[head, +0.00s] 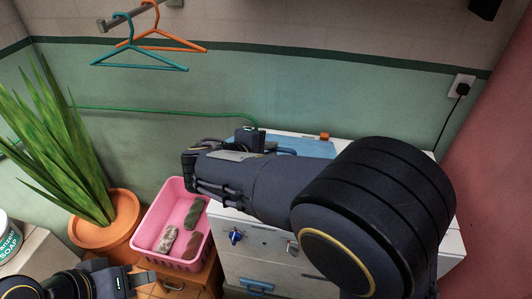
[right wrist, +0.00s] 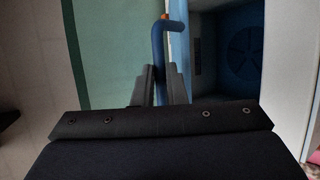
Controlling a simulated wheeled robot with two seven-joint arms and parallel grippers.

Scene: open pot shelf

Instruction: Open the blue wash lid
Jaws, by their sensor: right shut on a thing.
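The washer (head: 262,243) is a white box with a blue top piece (head: 303,147), mostly hidden behind my right arm in the head view. In the right wrist view, my right gripper (right wrist: 160,86) is shut on a blue bent bar (right wrist: 159,48), which looks like part of the blue wash lid. A blue-walled opening (right wrist: 205,50) with a dark round vented part shows to the right of the bar. How far the lid is raised cannot be told. My left gripper (head: 143,283) is low at the left of the head view, away from the washer, open and empty.
A pink basket (head: 150,228) with several cloth rolls stands left of the washer. A potted plant (head: 105,235) stands further left. Hangers (head: 140,60) hang above. A green hose (head: 170,110) runs along the wall. An orange part (head: 324,136) sits at the washer's back.

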